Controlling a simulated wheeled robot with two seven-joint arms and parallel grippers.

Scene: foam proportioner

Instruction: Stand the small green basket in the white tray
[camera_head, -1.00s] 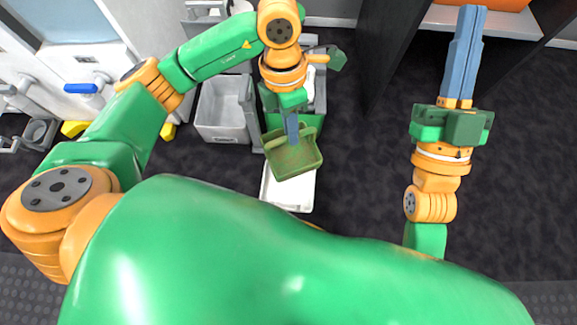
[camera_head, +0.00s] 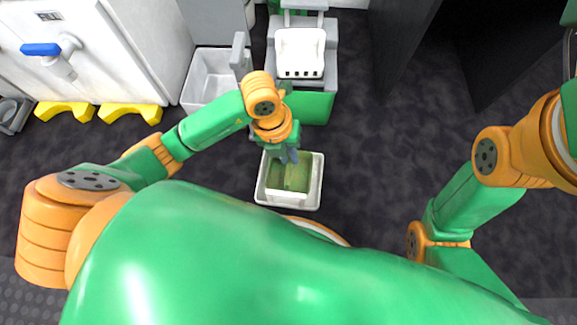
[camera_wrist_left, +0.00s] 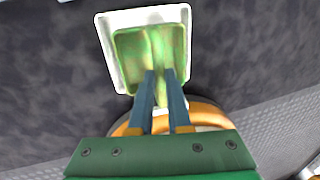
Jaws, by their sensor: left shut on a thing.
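The small green basket (camera_head: 296,180) is inside the outline of the white tray (camera_head: 262,184) in the head view. My left gripper (camera_head: 293,158) is shut on the basket's wall and reaches down from behind it. In the left wrist view the basket (camera_wrist_left: 150,48) sits within the white tray rim (camera_wrist_left: 104,45), with the left fingers (camera_wrist_left: 160,74) at its near edge. The basket looks roughly level. I cannot tell whether its base touches the tray floor. My right gripper is outside the head view; only its arm shows at the right.
A grey bin (camera_head: 209,76) and a green and grey unit with a white basket (camera_head: 300,52) stand behind the tray. Yellow feet (camera_head: 130,112) stick out under a white cabinet (camera_head: 105,65) at left. Dark floor right of the tray is clear.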

